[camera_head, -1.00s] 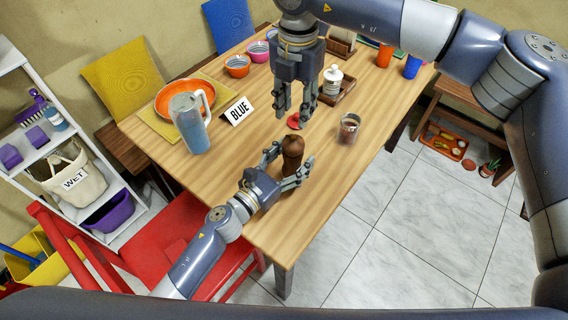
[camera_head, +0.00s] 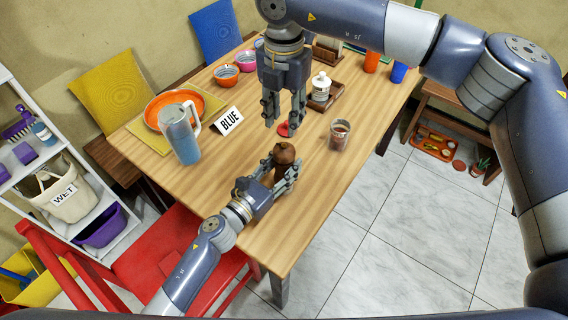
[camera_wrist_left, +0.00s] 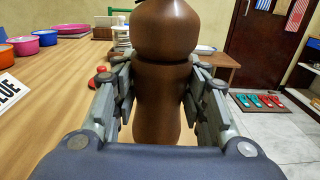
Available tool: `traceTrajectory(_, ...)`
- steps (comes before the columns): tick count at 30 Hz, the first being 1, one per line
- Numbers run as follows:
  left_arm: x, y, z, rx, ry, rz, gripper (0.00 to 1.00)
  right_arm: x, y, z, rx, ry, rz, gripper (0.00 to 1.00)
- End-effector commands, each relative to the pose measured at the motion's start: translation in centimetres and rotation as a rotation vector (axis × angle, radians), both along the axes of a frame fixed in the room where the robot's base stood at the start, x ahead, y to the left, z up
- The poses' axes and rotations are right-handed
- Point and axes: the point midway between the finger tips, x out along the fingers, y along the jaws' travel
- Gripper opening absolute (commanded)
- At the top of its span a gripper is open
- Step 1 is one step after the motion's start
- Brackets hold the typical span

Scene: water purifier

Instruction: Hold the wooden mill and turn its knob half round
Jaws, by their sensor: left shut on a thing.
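The brown wooden mill (camera_head: 284,153) stands upright on the table, with its rounded knob on top. It fills the middle of the left wrist view (camera_wrist_left: 162,95), where the top of the knob is cut off. My left gripper (camera_head: 281,174) is shut on the mill's body from its two sides, below the knob; its fingers also flank the mill in the left wrist view. My right gripper (camera_head: 284,108) points down with its fingers apart, empty, above the table and beyond the mill.
A red round thing (camera_head: 284,130) lies beyond the mill. A glass cup (camera_head: 340,134) stands to its right. A white jar (camera_head: 321,87) sits on a wooden tray. A blue jug (camera_head: 182,135) and the BLUE sign (camera_head: 230,121) stand left. The table's front is clear.

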Motion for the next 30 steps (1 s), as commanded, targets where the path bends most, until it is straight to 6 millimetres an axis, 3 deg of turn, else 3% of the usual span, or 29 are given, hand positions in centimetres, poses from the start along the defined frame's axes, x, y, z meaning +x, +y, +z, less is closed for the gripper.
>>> traceTrajectory(14, 0.0, 0.03, -0.04, 0.001, 0.001, 0.0, 0.11, 0.0, 0.0, 0.0, 0.0, 0.0, 0.0, 0.33)
traceTrajectory(15, 0.0, 0.03, -0.05, 0.001, 0.001, 0.0, 0.11, 0.0, 0.0, 0.0, 0.0, 0.0, 0.0, 0.36)
traceTrajectory(18, 0.0, 0.04, -0.05, 0.001, 0.001, 0.0, 0.11, 0.0, 0.0, 0.0, 0.0, 0.0, 0.011, 0.58)
traceTrajectory(20, 0.0, 0.04, -0.05, 0.001, 0.001, 0.0, 0.11, 0.0, 0.0, 0.02, 0.0, 0.0, 0.037, 0.63)
traceTrajectory(26, 0.0, 0.04, -0.05, 0.001, 0.001, 0.001, 0.11, 0.01, 0.0, 0.12, 0.0, 0.0, 0.279, 0.63)
traceTrajectory(30, 0.0, 0.04, -0.06, 0.001, 0.001, 0.001, 0.11, 0.01, 0.0, 0.23, 0.0, 0.0, 0.54, 0.63)
